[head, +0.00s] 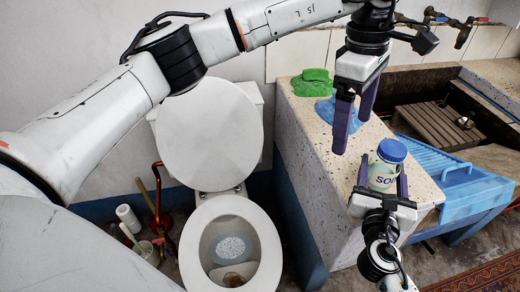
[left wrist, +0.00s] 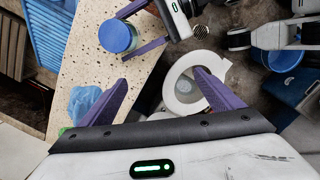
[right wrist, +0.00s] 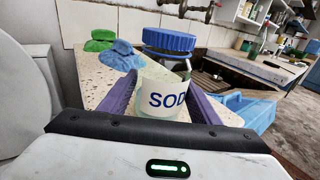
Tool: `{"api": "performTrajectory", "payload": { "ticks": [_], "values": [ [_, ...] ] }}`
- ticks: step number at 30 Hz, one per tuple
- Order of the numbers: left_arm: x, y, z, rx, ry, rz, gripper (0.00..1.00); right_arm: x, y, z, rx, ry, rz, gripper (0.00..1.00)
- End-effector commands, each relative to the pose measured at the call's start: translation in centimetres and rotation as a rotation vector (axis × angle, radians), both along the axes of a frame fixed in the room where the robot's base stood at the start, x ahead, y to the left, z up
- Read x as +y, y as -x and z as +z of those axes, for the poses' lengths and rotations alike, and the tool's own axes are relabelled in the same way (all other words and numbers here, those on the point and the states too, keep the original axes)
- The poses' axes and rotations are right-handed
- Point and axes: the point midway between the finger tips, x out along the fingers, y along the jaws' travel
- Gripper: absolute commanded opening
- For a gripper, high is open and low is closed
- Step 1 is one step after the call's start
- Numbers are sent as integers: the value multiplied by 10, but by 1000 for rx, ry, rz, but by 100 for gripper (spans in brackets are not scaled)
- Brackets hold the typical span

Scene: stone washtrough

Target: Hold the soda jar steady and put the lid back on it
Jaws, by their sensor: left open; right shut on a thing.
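The soda jar (head: 381,178) stands upright on the speckled stone ledge, a clear jar with a white label. Its blue lid (head: 391,151) is on top of the jar's mouth; it also shows in the right wrist view (right wrist: 168,42). Whether the lid is screwed down I cannot tell. My right gripper (head: 383,172) is shut on the jar's body, one finger on each side. My left gripper (head: 354,135) is open and empty, above the ledge, up and left of the lid.
A green cloth (head: 311,82) and a blue cloth (head: 337,115) lie at the ledge's far end. A blue washboard-like tray (head: 450,172) is right of the jar, beside the stone trough (head: 440,125). A toilet (head: 232,240) stands left of the ledge (head: 310,135).

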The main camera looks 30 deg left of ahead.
Motion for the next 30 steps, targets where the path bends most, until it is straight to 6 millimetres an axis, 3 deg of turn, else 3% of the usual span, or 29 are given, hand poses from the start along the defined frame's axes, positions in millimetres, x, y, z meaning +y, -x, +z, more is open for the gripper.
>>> {"api": "performTrajectory", "payload": {
  "ticks": [21, 30],
  "values": [
    [89, 110, -13, 11, -6, -1096, 86, 0, 0, 19, -3, -1, 0, 0],
    [111, 146, -17, 27, 3, -1390, 86, 0, 0, 22, -3, -1, 0, 0]
  ]
}}
